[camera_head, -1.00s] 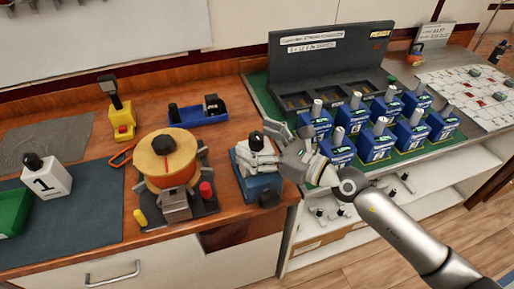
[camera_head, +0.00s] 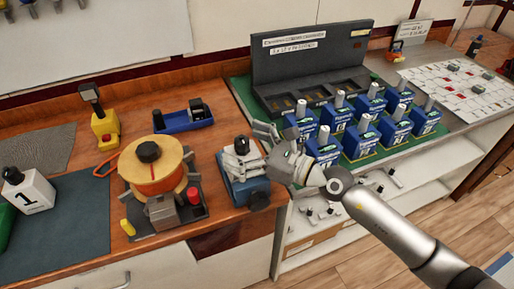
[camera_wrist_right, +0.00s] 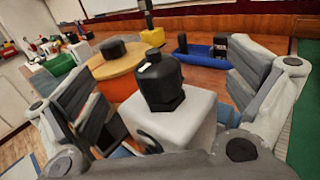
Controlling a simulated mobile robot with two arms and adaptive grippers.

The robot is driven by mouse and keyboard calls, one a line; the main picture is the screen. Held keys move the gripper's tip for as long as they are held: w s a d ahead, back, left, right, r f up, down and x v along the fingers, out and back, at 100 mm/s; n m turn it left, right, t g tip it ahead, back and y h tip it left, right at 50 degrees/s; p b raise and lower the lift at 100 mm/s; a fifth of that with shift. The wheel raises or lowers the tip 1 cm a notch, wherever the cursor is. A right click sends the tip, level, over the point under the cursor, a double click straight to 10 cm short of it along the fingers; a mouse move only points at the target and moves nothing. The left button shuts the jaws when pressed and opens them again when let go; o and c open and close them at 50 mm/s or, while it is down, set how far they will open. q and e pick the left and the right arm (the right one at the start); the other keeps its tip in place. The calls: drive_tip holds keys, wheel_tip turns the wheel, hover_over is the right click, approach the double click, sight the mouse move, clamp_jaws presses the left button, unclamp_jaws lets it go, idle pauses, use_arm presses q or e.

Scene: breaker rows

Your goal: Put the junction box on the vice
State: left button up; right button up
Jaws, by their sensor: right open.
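A white box with a black cap, which I take as the junction box (camera_wrist_right: 178,118), stands upright in the right wrist view. In the head view its black cap (camera_head: 242,145) shows above the blue vice (camera_head: 247,193), and the box appears to rest on the vice. My right gripper (camera_head: 262,148) is at the right of the box. In the wrist view its fingers (camera_wrist_right: 170,95) are spread on both sides of the box, with gaps visible. The contact between box and vice is hidden. My left gripper is out of view.
An orange drum (camera_head: 152,178) stands just left of the vice, with a blue tray (camera_head: 184,121) behind. Several blue breakers (camera_head: 325,147) stand on the right. The counter's front edge is close to the vice.

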drive_tip(key=b+v, duration=0.6)
drive_tip(key=v, duration=0.6)
drive_tip(key=shift+r, duration=0.15)
